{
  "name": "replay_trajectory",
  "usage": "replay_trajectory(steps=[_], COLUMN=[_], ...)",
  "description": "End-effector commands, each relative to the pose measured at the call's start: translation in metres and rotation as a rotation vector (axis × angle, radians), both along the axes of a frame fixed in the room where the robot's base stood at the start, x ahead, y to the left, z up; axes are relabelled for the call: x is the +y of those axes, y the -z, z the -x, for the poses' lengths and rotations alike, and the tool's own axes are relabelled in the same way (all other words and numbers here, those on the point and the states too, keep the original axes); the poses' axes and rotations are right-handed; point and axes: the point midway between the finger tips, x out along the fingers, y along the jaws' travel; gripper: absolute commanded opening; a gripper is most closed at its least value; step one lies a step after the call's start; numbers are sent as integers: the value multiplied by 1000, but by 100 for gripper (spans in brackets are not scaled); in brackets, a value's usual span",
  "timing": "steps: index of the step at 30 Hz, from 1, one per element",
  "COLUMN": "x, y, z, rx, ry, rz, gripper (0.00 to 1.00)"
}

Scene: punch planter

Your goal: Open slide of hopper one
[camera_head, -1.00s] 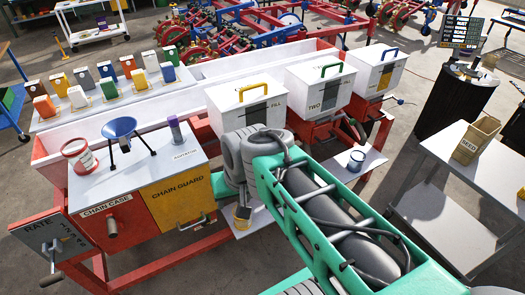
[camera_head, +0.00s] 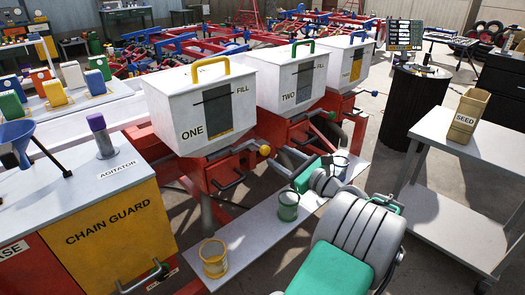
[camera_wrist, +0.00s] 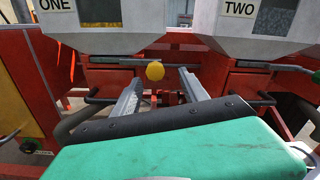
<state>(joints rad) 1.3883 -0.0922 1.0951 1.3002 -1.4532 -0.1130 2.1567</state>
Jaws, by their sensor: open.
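Hopper one (camera_head: 190,125) is a white box with a yellow handle, marked ONE, and it also shows at the top left of the wrist view (camera_wrist: 110,40). Below it, a dark slide rod (camera_head: 236,149) runs to a round yellow knob (camera_head: 264,150) at its right end. In the wrist view the yellow knob (camera_wrist: 155,71) appears between my fingertips, a little beyond them. My gripper (camera_head: 277,160) is open and empty, its two grey fingers pointing at the red frame under the hoppers. I cannot tell any contact with the knob.
Hopper two (camera_head: 292,85) stands to the right with its own rod. Red frame parts and a dark bar handle (camera_head: 228,184) lie below the knob. A white shelf (camera_head: 245,235) holds a yellow cup (camera_head: 214,258) and a green cup (camera_head: 288,206).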

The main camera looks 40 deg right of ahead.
Motion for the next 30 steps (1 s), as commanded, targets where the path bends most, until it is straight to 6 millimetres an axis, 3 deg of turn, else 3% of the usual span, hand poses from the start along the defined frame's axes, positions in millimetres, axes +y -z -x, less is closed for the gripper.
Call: replay_trajectory(steps=[3,7,14,23,30], x=[6,10,8,7,7], y=[-9,3,2,1,1], z=[-15,-35,-70,-73,-73], rx=[2,5,5,5,5], ry=[-13,-18,-12,-9,-9], rz=[-6,2,5,3,3], gripper=[52,52,52,52,32])
